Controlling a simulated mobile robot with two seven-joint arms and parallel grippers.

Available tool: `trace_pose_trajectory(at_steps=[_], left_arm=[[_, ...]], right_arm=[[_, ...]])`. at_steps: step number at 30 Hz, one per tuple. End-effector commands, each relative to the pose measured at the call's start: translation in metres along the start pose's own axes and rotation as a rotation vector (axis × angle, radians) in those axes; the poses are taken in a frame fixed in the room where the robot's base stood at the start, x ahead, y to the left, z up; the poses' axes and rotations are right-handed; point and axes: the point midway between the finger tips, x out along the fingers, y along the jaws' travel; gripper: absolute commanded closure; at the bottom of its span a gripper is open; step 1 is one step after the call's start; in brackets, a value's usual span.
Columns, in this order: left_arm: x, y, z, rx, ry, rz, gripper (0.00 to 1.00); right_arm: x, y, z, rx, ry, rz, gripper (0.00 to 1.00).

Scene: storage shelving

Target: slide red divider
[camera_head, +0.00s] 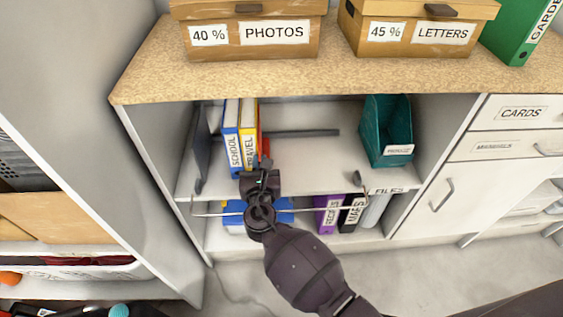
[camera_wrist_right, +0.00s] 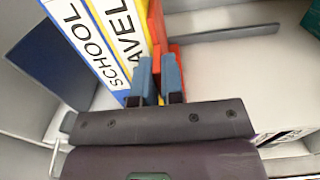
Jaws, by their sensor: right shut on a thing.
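The red divider (camera_head: 265,146) stands upright on the upper shelf, just right of the yellow TRAVEL binder (camera_head: 248,132). In the right wrist view the red divider (camera_wrist_right: 156,24) rises beyond the fingers, close to the yellow binder (camera_wrist_right: 122,28). My right gripper (camera_head: 262,164) reaches in at the shelf's front edge. In the wrist view its two blue-tipped fingers (camera_wrist_right: 159,76) are shut on the divider's near part, which shows red between them. My arm hides the divider's lower part in the head view. My left gripper is not in view.
A blue SCHOOL binder (camera_head: 231,135) stands left of the yellow one. A dark rail (camera_head: 305,133) runs along the shelf's back to the right. A teal file holder (camera_head: 386,130) stands at the right; the shelf between is clear. Boxes (camera_head: 255,35) sit on top.

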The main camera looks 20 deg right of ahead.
Motion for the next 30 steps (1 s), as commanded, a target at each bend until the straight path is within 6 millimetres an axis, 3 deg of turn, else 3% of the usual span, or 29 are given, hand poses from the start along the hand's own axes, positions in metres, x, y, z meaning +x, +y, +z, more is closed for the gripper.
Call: trace_pose_trajectory(at_steps=[3,9,15,26,27,30], left_arm=[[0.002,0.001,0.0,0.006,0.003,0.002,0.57],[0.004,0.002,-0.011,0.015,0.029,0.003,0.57],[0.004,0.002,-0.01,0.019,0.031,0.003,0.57],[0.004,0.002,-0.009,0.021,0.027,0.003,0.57],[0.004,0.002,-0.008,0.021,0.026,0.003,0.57],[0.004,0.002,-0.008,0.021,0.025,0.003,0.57]], right_arm=[[-0.001,0.032,-0.002,0.002,0.003,0.007,1.0],[-0.001,0.061,-0.001,0.001,0.002,0.004,1.0],[-0.001,0.073,0.0,0.0,0.001,0.004,1.0],[-0.001,0.074,0.0,0.001,0.0,0.003,1.0],[-0.001,0.074,0.0,0.001,0.0,0.003,0.87],[0.0,0.073,0.0,0.001,0.0,0.002,0.72]])
